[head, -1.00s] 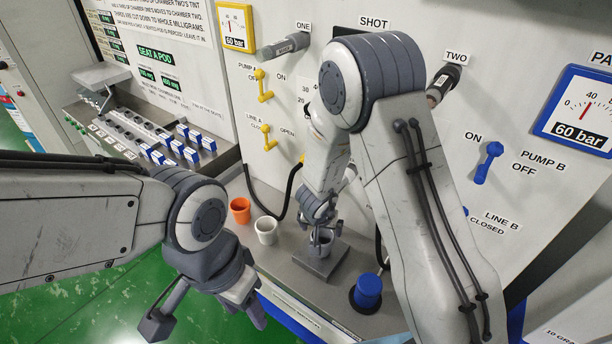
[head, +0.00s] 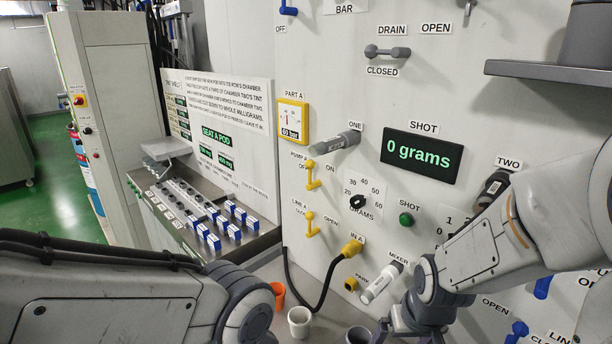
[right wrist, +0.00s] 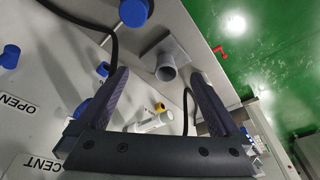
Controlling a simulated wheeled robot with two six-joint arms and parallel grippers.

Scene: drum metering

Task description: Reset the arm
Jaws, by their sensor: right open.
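My right gripper (head: 415,325) is low in the head view, in front of the panel beside the mixer nozzle. In the right wrist view its two fingers (right wrist: 158,76) are spread open with nothing held. Beyond them a grey cup (right wrist: 166,70) stands on a square plate (right wrist: 178,50), apart from the fingers. The grey cup's rim (head: 358,335) also shows at the bottom of the head view. My left arm comes in from the left; its gripper is below the picture.
A white cup (head: 299,321) and an orange cup (head: 278,294) stand left of the grey cup. The shot display (head: 423,152) reads 0 grams. Levers, the mixer nozzle (head: 381,284) and a black hose (head: 312,302) stick out near my right arm. A pod rack (head: 205,215) stands left.

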